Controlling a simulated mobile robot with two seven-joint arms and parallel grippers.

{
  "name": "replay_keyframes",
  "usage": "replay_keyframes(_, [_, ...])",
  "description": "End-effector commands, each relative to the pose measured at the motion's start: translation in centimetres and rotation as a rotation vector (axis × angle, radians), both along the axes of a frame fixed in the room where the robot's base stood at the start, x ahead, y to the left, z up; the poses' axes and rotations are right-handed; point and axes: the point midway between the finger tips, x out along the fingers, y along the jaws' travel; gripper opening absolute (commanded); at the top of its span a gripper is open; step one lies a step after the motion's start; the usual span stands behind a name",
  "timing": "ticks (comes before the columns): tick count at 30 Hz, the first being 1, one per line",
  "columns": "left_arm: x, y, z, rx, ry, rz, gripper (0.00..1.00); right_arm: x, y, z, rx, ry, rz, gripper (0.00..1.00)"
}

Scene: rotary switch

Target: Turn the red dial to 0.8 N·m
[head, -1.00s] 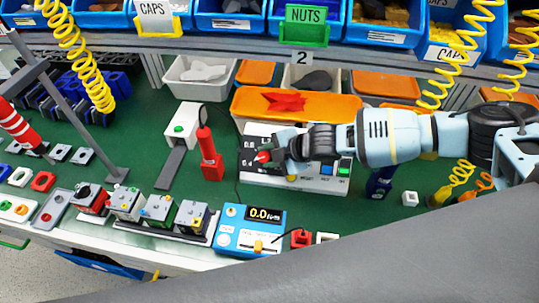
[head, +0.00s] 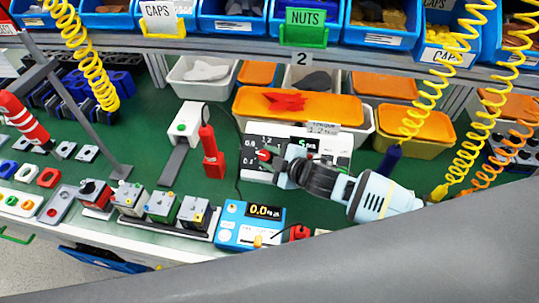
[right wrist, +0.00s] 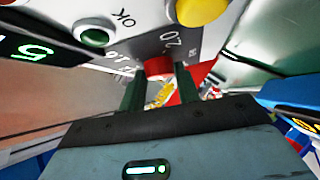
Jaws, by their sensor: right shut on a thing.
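The red dial (head: 263,155) sits on the left part of a white panel (head: 338,170) with printed numbers, of which 1.2 reads most clearly in the head view. My right gripper (head: 273,158) is at the panel, shut on the dial. In the right wrist view, the red dial (right wrist: 159,67) is between the two dark fingers (right wrist: 160,84), near a printed 20. The fingers hide much of the dial, and I cannot tell which number it points to. My left gripper is not in view.
The panel has a black display (head: 306,144) with green characters. In the right wrist view, a green button (right wrist: 94,34) marked OK and a yellow button (right wrist: 200,10) are close to the fingers. A red upright tool (head: 212,155) and a blue meter (head: 249,226) stand nearby.

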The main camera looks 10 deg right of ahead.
Motion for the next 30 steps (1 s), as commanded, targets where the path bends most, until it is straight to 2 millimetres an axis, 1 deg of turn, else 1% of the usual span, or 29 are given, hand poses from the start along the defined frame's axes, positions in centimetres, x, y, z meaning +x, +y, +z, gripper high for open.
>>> replay_keyframes(1, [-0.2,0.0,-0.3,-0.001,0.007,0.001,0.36,-0.3,0.2,-0.4,0.026,-0.001,-0.023,0.09])
replay_keyframes(3, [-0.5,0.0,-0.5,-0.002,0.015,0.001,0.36,-0.3,0.2,-0.5,0.055,-0.013,-0.054,0.09])
replay_keyframes(15, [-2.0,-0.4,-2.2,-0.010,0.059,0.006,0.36,-0.4,0.4,-0.7,0.196,-0.076,-0.210,0.09])
replay_keyframes(30, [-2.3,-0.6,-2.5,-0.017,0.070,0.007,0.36,-0.3,0.5,-0.3,0.248,-0.107,-0.265,0.09])
